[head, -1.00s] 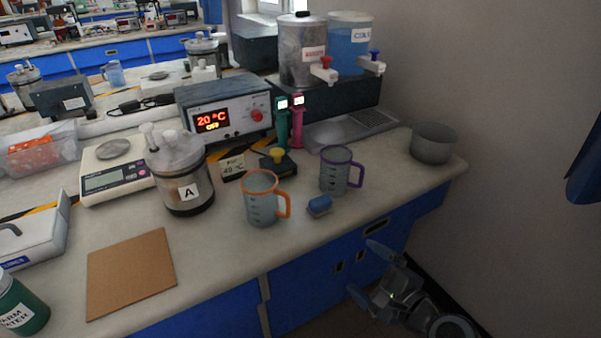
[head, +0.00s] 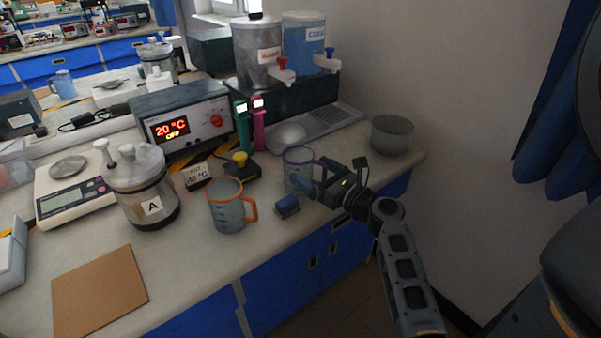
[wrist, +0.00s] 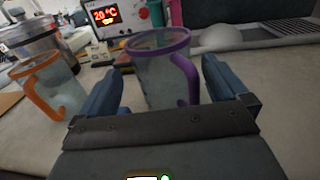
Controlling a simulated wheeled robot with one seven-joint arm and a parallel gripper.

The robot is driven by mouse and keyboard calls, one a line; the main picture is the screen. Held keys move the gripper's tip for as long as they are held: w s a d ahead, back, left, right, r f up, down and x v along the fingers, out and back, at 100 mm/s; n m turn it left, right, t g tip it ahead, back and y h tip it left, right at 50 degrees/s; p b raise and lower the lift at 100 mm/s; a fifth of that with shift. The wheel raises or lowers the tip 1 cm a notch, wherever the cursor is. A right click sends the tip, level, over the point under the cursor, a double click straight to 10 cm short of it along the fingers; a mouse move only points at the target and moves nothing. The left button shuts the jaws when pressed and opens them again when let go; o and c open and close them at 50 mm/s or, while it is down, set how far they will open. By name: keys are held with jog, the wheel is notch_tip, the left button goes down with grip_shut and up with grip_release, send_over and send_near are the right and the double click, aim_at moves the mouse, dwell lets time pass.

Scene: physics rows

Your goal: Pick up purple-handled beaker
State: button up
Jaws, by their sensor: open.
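The purple-handled beaker (head: 297,162) stands upright on the bench, a clear cup with a purple rim and handle. In the wrist view the beaker (wrist: 160,75) is straight ahead, with its purple handle toward the right finger. My gripper (head: 318,182) is open at the beaker's near right side and hides part of it in the head view. In the wrist view the blue fingers of my gripper (wrist: 160,90) stand left and right of the beaker's lower part. I cannot tell whether they touch it or how far they reach around it.
A grey pot (head: 391,135) stands to the right. Behind are a laptop-like grey panel (head: 325,122) and green and pink upright devices (head: 259,125).

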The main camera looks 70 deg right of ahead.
aim_at(309, 169)
jog(key=x, duration=0.4)
jog(key=shift+w+d+r, duration=0.1)
jog(key=shift+d, duration=0.05)
jog(key=c, duration=0.9)
